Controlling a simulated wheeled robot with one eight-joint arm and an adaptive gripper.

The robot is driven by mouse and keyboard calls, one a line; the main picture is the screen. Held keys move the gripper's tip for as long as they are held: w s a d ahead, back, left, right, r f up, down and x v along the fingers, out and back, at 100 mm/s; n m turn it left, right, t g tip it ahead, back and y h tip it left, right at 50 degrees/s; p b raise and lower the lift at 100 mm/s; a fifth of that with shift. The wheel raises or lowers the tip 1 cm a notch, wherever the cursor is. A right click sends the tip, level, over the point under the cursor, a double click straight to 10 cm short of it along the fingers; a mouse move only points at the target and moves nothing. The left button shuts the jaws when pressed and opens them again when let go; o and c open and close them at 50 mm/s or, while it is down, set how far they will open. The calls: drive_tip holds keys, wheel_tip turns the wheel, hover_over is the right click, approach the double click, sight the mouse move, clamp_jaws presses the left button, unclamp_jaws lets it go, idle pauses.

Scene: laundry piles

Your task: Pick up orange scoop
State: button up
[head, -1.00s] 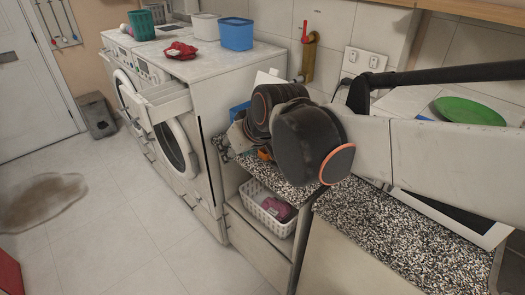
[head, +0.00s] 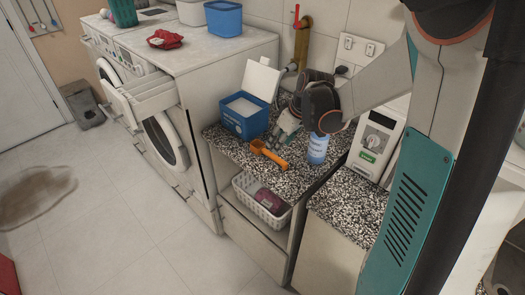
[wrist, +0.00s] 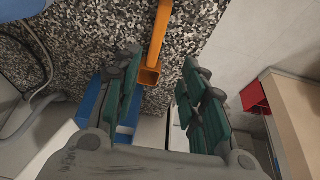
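The orange scoop (head: 268,152) lies on the speckled countertop (head: 226,144), in front of the blue box. In the wrist view, the scoop (wrist: 157,40) shows its square end pointing toward the gap between my fingers. My gripper (head: 289,126) is above the counter, just behind and right of the scoop in the head view. In the wrist view, my gripper (wrist: 160,68) has its two green-padded fingers spread wide, with nothing held between them. The scoop appears beyond the fingertips, and I see no contact with it.
A blue box (head: 245,121) with an open white lid stands left of my gripper. A blue bottle (head: 317,149) stands close on the right. A white basket (head: 257,211) sits on the shelf below. A washing machine (head: 205,90) stands left; a white device (head: 376,138) stands right.

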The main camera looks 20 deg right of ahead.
sight(274, 155)
drive_tip(key=b+x, duration=0.1)
drive_tip(key=x, duration=0.3)
drive_tip(key=shift+f, duration=0.1)
drive_tip(key=b+x, duration=0.1)
drive_tip(key=x, duration=0.1)
drive_tip(key=d+b+x, duration=0.1)
drive_tip(key=x, duration=0.1)
drive_tip(key=shift+f, duration=0.4)
drive_tip(key=shift+w+a+f+b, duration=0.15)
drive_tip(key=shift+w+f+b, duration=0.1)
drive_tip(key=shift+f+b, duration=0.1)
drive_tip(key=shift+r, duration=0.1)
clamp_jaws()
